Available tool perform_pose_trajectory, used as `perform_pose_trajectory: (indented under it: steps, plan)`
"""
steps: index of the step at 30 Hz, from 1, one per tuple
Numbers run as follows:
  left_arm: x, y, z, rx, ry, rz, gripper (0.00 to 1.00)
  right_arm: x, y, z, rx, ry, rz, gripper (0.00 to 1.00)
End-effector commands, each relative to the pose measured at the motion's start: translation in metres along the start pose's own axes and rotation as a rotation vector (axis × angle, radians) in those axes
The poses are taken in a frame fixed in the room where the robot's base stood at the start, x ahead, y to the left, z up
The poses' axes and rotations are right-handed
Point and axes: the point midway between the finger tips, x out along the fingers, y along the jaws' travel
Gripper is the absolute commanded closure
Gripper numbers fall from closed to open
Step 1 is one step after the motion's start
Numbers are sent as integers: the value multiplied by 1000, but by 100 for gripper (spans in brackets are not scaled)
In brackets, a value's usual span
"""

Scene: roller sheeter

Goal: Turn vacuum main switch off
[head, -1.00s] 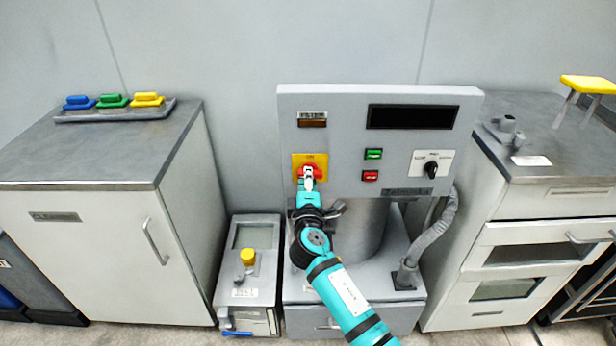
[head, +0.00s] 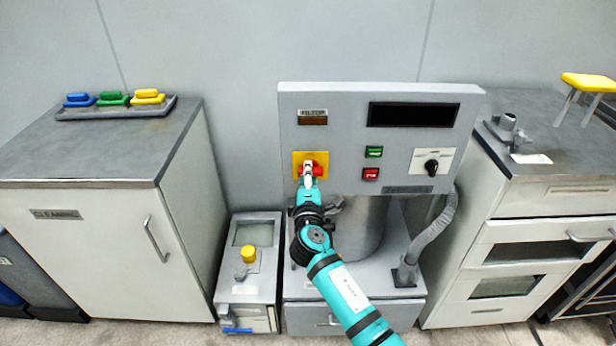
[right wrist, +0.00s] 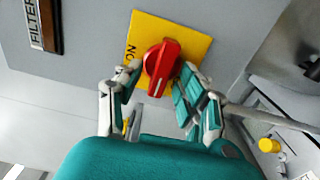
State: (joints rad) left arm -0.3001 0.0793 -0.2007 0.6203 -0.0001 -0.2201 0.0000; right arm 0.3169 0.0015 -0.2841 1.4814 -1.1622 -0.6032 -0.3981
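The vacuum main switch is a red rotary knob (right wrist: 163,60) on a yellow plate (right wrist: 190,28) marked ON; the knob also shows in the head view (head: 320,170). In the right wrist view its raised handle stands nearly upright in the picture. In the head view the knob lies roughly crosswise on the plate. My right gripper (right wrist: 160,77) has one finger on each side of the knob, with its fingertips seemingly touching it. Parts of the plate and any other marking on it are hidden by the fingers. My left gripper is not in view.
The grey control panel (head: 345,105) also carries a green button (head: 374,152), a red button (head: 370,174), a black rotary knob (head: 431,167) and a FILTER label. A hose (head: 440,225) runs below at the right. Cabinets stand on both sides.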

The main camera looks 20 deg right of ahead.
Motion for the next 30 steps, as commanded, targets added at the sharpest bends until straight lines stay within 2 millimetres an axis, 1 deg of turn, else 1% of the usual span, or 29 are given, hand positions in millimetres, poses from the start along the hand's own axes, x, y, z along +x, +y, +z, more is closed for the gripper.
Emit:
perform_pose_trajectory:
  steps: [5, 8, 11, 18, 21, 25, 30]
  plan:
    - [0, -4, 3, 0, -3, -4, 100, -2, -1, 0, 1, 0, -2, 61]
    - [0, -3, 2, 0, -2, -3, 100, -11, -2, 0, 2, 1, -2, 61]
    - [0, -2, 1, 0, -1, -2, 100, -28, -2, -1, 3, 2, -2, 61]
    - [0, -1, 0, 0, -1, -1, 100, -80, -2, -1, 3, 1, -4, 61]
    - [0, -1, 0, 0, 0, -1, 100, -98, -1, 0, 2, 1, -3, 61]
    - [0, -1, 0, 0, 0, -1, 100, -113, -1, 0, 0, 1, -2, 61]
    - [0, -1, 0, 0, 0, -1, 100, -120, 0, 0, 0, 0, -1, 61]
